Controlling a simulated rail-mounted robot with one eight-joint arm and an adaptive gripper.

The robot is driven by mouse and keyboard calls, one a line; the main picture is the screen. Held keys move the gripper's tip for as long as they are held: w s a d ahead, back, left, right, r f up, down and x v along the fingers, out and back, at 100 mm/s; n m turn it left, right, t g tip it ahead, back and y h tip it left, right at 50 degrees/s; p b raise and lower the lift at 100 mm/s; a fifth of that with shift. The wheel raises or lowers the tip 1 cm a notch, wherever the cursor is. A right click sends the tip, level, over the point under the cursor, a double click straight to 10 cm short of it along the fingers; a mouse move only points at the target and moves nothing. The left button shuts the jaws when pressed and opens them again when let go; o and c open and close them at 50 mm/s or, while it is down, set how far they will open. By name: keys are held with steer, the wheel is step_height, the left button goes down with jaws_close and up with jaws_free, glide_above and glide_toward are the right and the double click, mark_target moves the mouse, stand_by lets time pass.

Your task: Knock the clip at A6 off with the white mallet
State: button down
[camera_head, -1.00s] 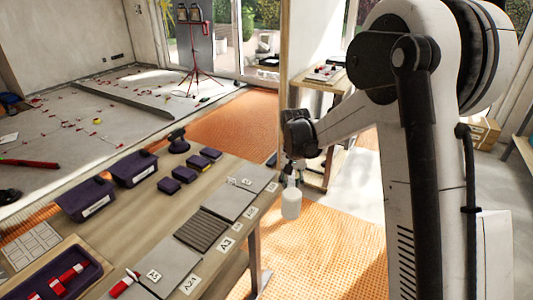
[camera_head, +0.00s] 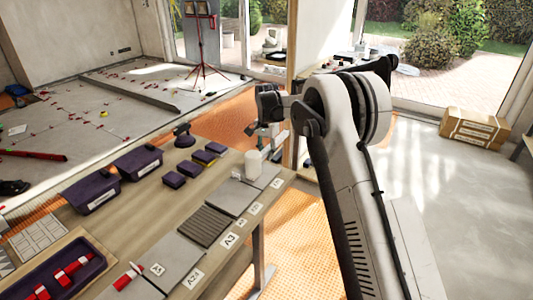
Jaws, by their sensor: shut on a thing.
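My gripper (camera_head: 268,133) is at the far end of the bench, shut on the white mallet. The mallet's white head (camera_head: 252,163) hangs below it, over or near the farthest grey tile (camera_head: 265,176). I cannot tell whether it touches the tile. A small white piece (camera_head: 237,174) shows just left of the mallet head; it is too small to tell whether it is a clip or a label. I cannot read an A6 label. A red and white clip (camera_head: 127,277) stands on the near tile by the A5 label (camera_head: 158,269).
Purple bins (camera_head: 92,193) and several small purple boxes (camera_head: 174,180) stand along the bench's left side, with a dark tool (camera_head: 184,137) behind. A purple tray (camera_head: 55,280) with red pieces is at front left. A ribbed dark tile (camera_head: 205,225) lies mid-bench.

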steer(key=shift+f+b, duration=1)
steer(key=shift+f, duration=1.9)
steer(key=w+a, duration=0.2)
steer(key=a, duration=0.1)
steer(key=shift+w+a, duration=0.25)
steer(key=shift+w, duration=0.05)
steer(key=shift+s+d+r, duration=0.2)
steer(key=shift+d, duration=0.1)
step_height(320, 180, up, 7)
steer(key=s+d+p, duration=0.1)
steer(key=p, duration=0.1)
steer(key=shift+d+f, duration=0.2)
steer(key=shift+d, duration=0.05)
